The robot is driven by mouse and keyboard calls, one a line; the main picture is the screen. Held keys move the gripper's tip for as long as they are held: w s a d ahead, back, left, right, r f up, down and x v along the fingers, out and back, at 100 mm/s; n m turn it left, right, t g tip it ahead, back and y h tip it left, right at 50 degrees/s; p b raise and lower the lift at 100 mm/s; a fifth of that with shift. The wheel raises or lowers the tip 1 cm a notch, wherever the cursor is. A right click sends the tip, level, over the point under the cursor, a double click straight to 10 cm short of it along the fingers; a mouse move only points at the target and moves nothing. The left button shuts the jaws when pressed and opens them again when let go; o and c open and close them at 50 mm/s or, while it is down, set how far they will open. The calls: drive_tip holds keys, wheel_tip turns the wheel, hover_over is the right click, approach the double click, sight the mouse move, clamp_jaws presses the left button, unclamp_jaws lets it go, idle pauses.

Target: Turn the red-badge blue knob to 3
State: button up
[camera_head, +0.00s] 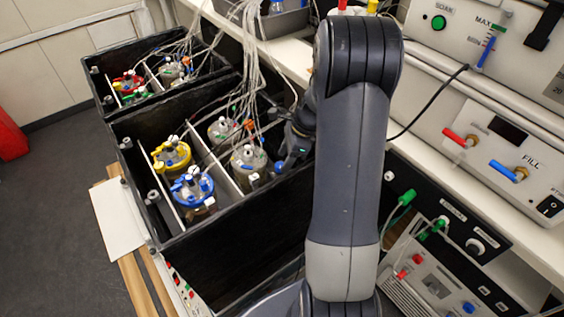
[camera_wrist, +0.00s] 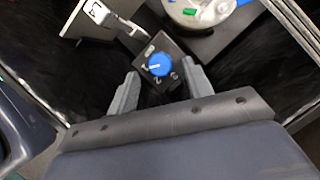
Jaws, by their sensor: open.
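A blue knob (camera_wrist: 159,64) sits on a small dark plate with white digits, and a 2 and a 3 show on its near side. A white mark on the knob seems to point left, toward a digit that I cannot read clearly. I see no red badge beside it. My gripper (camera_wrist: 161,88) is open, with one grey finger on either side of the plate's near part, and nothing is visibly held. I cannot tell if the fingers touch the plate. In the head view my gripper (camera_head: 291,150) is at the right side of the nearer black box (camera_head: 235,245), partly hidden by my arm.
Several bioreactor vessels, including a yellow-topped (camera_head: 172,155) and a blue-topped one (camera_head: 192,187), stand in the box. Cables (camera_head: 255,70) hang close to my gripper. Instrument panels (camera_head: 480,140) line the right. A white labelled plate (camera_wrist: 95,14) lies beyond the knob.

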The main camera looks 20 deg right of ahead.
drive_tip(key=shift+x, duration=1.35)
drive_tip(key=shift+c, duration=0.3)
drive_tip(key=c, duration=0.9)
